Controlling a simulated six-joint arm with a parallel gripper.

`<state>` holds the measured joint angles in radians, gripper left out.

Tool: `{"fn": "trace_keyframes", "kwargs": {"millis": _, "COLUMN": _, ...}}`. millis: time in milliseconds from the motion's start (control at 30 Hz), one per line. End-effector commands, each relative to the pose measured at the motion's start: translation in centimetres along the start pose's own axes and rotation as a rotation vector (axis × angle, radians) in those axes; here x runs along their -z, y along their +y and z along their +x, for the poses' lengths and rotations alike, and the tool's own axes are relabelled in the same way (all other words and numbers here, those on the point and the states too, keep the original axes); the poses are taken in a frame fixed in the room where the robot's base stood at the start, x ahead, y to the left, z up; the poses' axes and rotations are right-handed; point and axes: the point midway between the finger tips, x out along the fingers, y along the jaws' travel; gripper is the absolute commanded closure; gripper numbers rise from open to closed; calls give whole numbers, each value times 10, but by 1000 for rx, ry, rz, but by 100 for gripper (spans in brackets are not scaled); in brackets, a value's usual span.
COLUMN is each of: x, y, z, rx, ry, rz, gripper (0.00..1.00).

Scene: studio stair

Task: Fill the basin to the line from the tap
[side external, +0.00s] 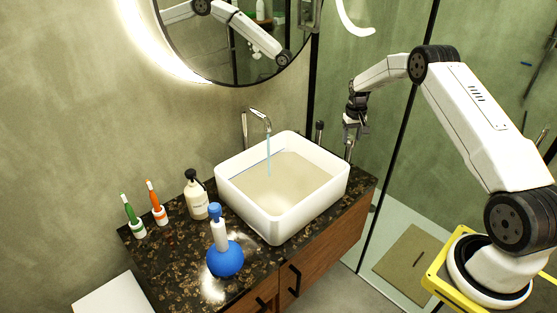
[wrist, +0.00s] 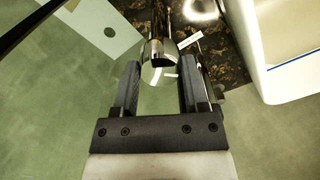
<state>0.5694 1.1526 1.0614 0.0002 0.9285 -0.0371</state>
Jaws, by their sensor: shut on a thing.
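The white basin (side external: 232,197) stands on the dark speckled counter, and its right part also shows in the wrist view (wrist: 252,72). A blue line (side external: 266,158) runs along its inner back-left wall. A clear pool (side external: 290,180) covers the basin floor, its surface close to the line; I cannot tell the exact gap. The chrome tap (side external: 262,117) pours a thin blue stream (side external: 269,152) into it. My gripper (side external: 353,132) is right of the basin, shut on an upright chrome tap handle (wrist: 160,68), which stands between both fingers in the wrist view.
A blue round bottle (side external: 225,258) stands in front of the basin. A dark-topped post (side external: 319,133) is behind the basin. A glass panel edge is near my gripper.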

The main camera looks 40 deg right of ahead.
Motion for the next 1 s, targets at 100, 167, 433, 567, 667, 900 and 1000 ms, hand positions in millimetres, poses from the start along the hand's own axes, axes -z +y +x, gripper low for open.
{"fn": "trace_keyframes", "kwargs": {"millis": 100, "x": 1, "y": 0, "z": 0, "rx": 0, "ry": 3, "rz": 75, "gripper": 100}}
{"fn": "trace_keyframes", "kwargs": {"millis": 167, "x": 1, "y": 0, "z": 0, "rx": 0, "ry": 3, "rz": 105, "gripper": 100}}
{"fn": "trace_keyframes", "kwargs": {"millis": 433, "x": 1, "y": 0, "z": 0, "rx": 0, "ry": 3, "rz": 178, "gripper": 100}}
{"fn": "trace_keyframes", "kwargs": {"millis": 567, "x": 1, "y": 0, "z": 0, "rx": 0, "ry": 4, "rz": 184, "gripper": 100}}
{"fn": "trace_keyframes", "kwargs": {"millis": 667, "x": 1, "y": 0, "z": 0, "rx": 0, "ry": 4, "rz": 184, "gripper": 100}}
{"fn": "trace_keyframes", "kwargs": {"millis": 900, "x": 1, "y": 0, "z": 0, "rx": 0, "ry": 3, "rz": 183, "gripper": 18}}
{"fn": "trace_keyframes", "kwargs": {"millis": 1000, "x": 1, "y": 0, "z": 0, "rx": 0, "ry": 3, "rz": 183, "gripper": 8}}
